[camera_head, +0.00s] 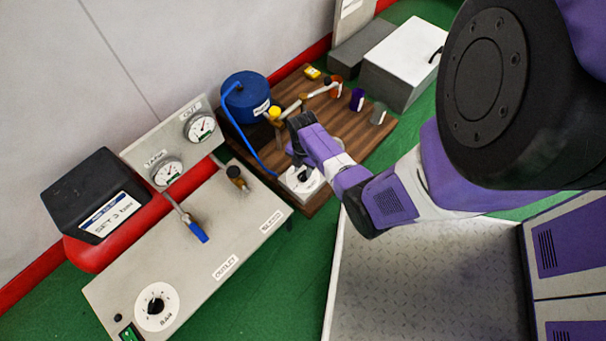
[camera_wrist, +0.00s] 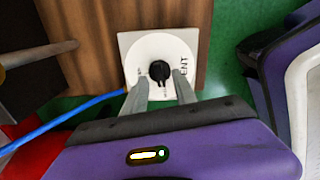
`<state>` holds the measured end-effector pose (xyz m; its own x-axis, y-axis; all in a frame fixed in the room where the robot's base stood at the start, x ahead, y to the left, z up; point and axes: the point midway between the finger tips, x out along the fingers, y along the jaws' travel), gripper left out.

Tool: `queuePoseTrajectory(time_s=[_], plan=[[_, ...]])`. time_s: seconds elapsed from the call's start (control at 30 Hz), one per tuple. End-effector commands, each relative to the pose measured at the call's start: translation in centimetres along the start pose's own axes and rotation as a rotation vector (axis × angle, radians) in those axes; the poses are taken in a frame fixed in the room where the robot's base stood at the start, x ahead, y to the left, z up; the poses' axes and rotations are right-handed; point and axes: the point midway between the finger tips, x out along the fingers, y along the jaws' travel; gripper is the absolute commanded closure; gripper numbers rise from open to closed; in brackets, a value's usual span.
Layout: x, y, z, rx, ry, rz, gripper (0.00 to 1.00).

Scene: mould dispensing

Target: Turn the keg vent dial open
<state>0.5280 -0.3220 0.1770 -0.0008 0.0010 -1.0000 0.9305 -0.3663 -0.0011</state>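The keg vent dial is a black knob (camera_wrist: 159,70) on a round white face marked with the letters "ENT", set on a pale square plate (camera_wrist: 133,39). In the head view the plate (camera_head: 291,183) sits at the front edge of the wooden board, partly hidden by my gripper. My gripper (camera_wrist: 160,82) is open, with its two grey fingers apart at the near side of the dial. The knob is just beyond and between the fingertips. I cannot tell whether either finger touches it. The blue keg (camera_head: 247,97) stands behind, with a blue hose (camera_head: 247,138) running down towards the plate.
Several small cups, among them a purple one (camera_head: 357,99), stand on the wooden board (camera_head: 376,135). A grey panel (camera_head: 190,268) with gauges, a blue-handled valve (camera_head: 198,232) and another dial (camera_head: 157,307) lies at left. A grey box (camera_head: 402,62) stands at the back.

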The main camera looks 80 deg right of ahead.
Motion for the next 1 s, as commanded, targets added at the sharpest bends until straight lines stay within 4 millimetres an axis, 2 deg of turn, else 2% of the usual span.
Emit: queuePoseTrajectory(time_s=[0.03,0.17,0.5,0.53,0.7,1.0], plan=[[1.0,0.0,0.0,-0.001,0.000,-0.001,0.66],[1.8,0.1,0.1,0.000,-0.001,0.000,0.66],[2.0,0.1,0.0,0.001,-0.001,0.001,0.66],[2.0,0.1,0.0,0.001,-0.001,0.001,0.68],[2.0,0.1,0.0,0.001,-0.001,0.001,1.00],[2.0,0.1,0.0,0.008,0.000,0.001,1.00]])
